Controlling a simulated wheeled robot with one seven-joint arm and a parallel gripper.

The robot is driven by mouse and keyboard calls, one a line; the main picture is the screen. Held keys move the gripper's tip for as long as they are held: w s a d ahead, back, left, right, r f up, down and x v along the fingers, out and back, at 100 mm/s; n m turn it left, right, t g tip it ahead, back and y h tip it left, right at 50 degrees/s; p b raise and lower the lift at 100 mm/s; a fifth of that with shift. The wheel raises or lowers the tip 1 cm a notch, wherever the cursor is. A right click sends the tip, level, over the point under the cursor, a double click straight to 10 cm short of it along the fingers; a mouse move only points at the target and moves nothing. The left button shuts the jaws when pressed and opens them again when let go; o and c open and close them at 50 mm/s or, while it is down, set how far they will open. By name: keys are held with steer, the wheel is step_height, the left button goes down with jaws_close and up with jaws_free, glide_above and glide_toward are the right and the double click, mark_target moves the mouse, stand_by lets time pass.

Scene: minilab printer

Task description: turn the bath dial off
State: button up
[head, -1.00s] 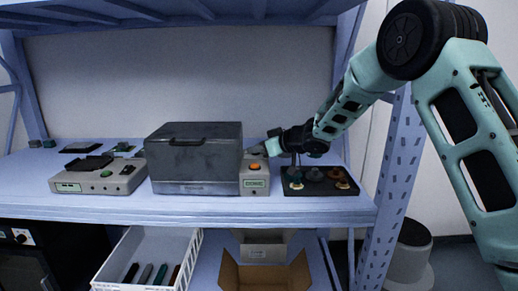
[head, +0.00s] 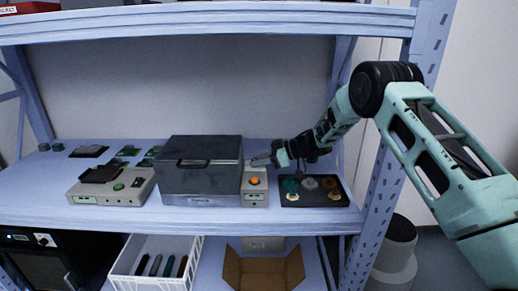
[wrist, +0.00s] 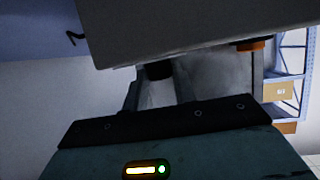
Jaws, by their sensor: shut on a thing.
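The grey lidded bath (head: 200,168) stands on the shelf, with a beige control panel (head: 255,184) on its right side. The panel has an orange button (head: 255,181) and a small display. My gripper (head: 258,161) is at the top back of the panel, coming in from the right. In the wrist view, my gripper (wrist: 160,80) is shut on a small black knob, the bath dial (wrist: 158,70), against the panel. The orange button also shows in the wrist view (wrist: 250,44). The dial is hidden in the head view, and its setting cannot be read.
A black tray (head: 330,202) with several coloured knobs or stands lies right of the panel, under my arm. A beige device (head: 112,186) stands left of the bath. A white bin (head: 155,268) and a cardboard box (head: 263,270) are below. A shelf post (head: 372,200) stands right.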

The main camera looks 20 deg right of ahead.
steer(key=shift+w+d+f+n+g+y, duration=0.1)
steer(key=shift+n+g+y, duration=0.1)
steer(key=shift+n+g, duration=0.35)
steer(key=shift+w+n+g+y, duration=0.1)
steer(key=shift+n+g+y, duration=0.1)
steer(key=shift+n+g, duration=0.3)
steer(key=shift+f+n+g+b, duration=0.15)
steer(key=shift+n+g+b, duration=0.3)
steer(key=shift+n+g, duration=0.3)
steer(key=shift+w+n+g+b, duration=0.15)
steer(key=shift+n+g+b, duration=0.65)
steer(key=shift+g+b, duration=0.6)
steer(key=shift+b, duration=0.2)
steer(key=shift+r+n+g+b, duration=0.2)
steer(key=shift+n+g+b, duration=0.2)
steer(key=shift+n+b, duration=0.15)
steer(key=o, duration=1)
steer(key=shift+w, duration=0.1)
steer(key=shift+r, duration=0.1)
